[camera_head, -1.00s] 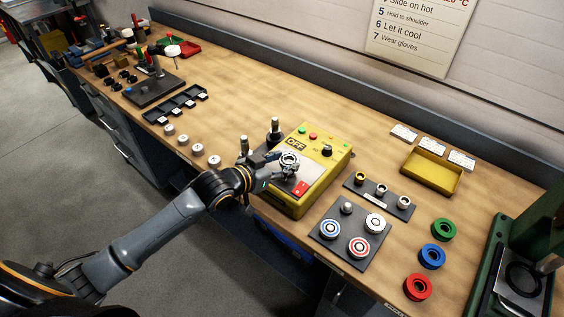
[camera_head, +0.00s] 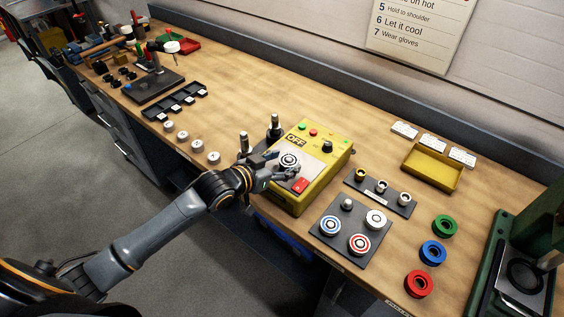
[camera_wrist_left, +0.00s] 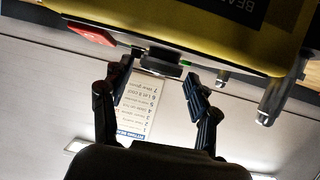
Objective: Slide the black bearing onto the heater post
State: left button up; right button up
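The black bearing (camera_head: 289,160) sits on the metal top plate of the yellow heater box (camera_head: 302,205), where it appears to be around the heater post. The post itself is mostly hidden by the bearing. In the left wrist view the bearing (camera_wrist_left: 163,62) is a dark disc against the box's top. My left gripper (camera_head: 282,164) reaches in from the left with its fingers on either side of the bearing. In the left wrist view the left gripper (camera_wrist_left: 162,72) is open, with gaps between both fingers and the bearing. My right gripper is not in view.
Two upright metal posts (camera_head: 275,126) stand left of the box. A dark board with striped discs (camera_head: 340,255) and a strip of small rings (camera_head: 381,196) lie right of it. Green, blue and red rings (camera_head: 432,253), a yellow tray (camera_head: 432,170) and a green press (camera_head: 520,265) are farther right.

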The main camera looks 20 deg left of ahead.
pick_arm(q)
jog(key=shift+o, duration=0.2)
jog(key=v, duration=1.2)
dwell(0.5)
